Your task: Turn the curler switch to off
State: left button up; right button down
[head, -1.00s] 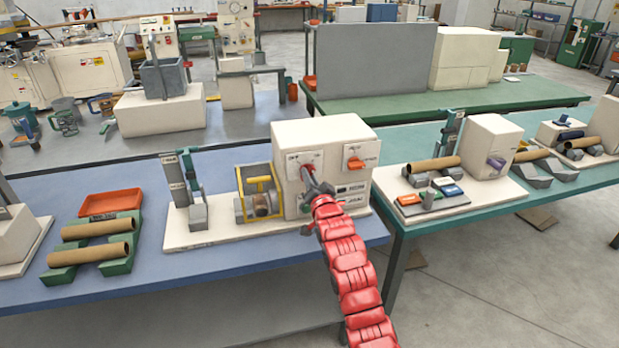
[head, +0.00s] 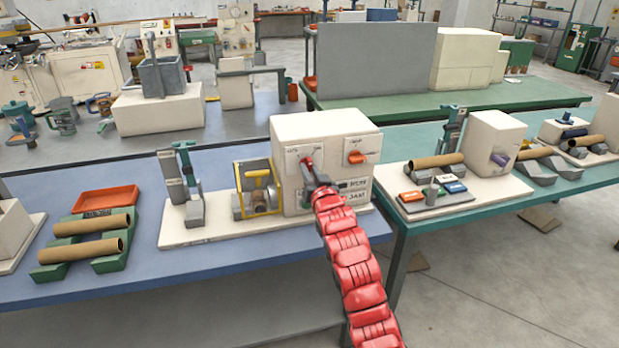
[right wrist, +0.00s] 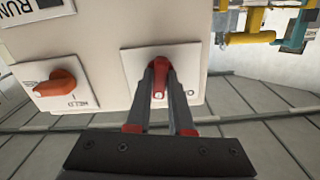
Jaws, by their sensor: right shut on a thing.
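The white curler machine (head: 300,133) stands on the blue table. Its front has two switch plates. The left plate carries a red switch lever (head: 308,162), which also shows in the right wrist view (right wrist: 159,85). My right gripper (head: 312,172) is at this lever. In the right wrist view its two dark fingers (right wrist: 159,92) are shut around the lever, one on each side. The lettering beside the lever is partly hidden and hard to read. My left gripper is not in view.
An orange switch (head: 356,157) sits on the right plate, close to the held lever; it also shows in the right wrist view (right wrist: 58,92). A yellow-framed roller unit (head: 258,190) stands left of the machine. Cardboard tubes (head: 92,222) lie at the left.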

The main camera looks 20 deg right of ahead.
jog(key=shift+n+b, duration=0.3)
jog(key=shift+n, duration=4.7)
jog(key=c, duration=0.8)
grip_release()
jog(key=shift+s, duration=0.1)
